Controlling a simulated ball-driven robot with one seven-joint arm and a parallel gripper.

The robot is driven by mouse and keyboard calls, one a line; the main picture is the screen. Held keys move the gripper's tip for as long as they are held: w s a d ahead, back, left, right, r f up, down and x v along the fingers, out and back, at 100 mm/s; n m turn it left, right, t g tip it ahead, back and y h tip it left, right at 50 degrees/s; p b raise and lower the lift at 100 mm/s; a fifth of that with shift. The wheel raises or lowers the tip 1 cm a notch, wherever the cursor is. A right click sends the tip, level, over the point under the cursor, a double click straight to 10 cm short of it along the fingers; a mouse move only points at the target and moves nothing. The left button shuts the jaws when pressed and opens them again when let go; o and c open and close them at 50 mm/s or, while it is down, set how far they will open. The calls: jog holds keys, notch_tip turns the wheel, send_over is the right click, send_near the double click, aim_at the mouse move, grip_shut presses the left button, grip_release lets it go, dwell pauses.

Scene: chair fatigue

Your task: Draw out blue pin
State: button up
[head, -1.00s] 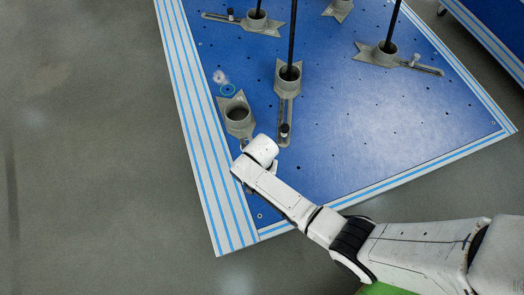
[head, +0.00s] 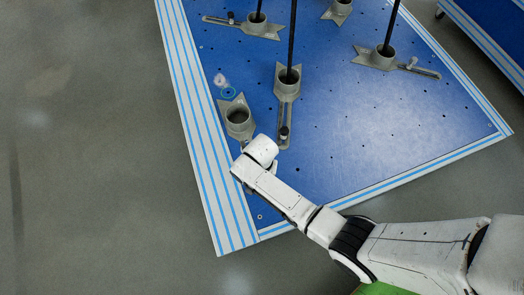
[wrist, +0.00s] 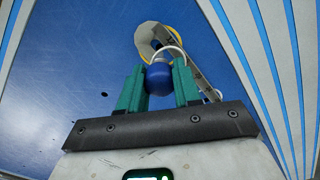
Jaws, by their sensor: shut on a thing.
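In the wrist view, the blue pin (wrist: 158,79) shows as a rounded blue head. It sits between the two green fingers of my gripper (wrist: 158,88), which are shut on it. A pale loop curves just beyond the head. The rest of the pin is hidden. Behind it, a grey bracket with a round socket (wrist: 150,38) lies on the blue plate. In the head view, this bracket (head: 238,120) is near the plate's left edge. The end of my arm is just below it in the picture and hides the pin and my fingers.
The blue plate (head: 345,130) has a striped white-and-blue border. Several other grey brackets stand on it, some with tall black rods (head: 292,40). Grey floor (head: 90,150) is clear at left.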

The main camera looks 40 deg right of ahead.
jog(key=shift+r+p, duration=2)
jog(key=shift+p, duration=0.2)
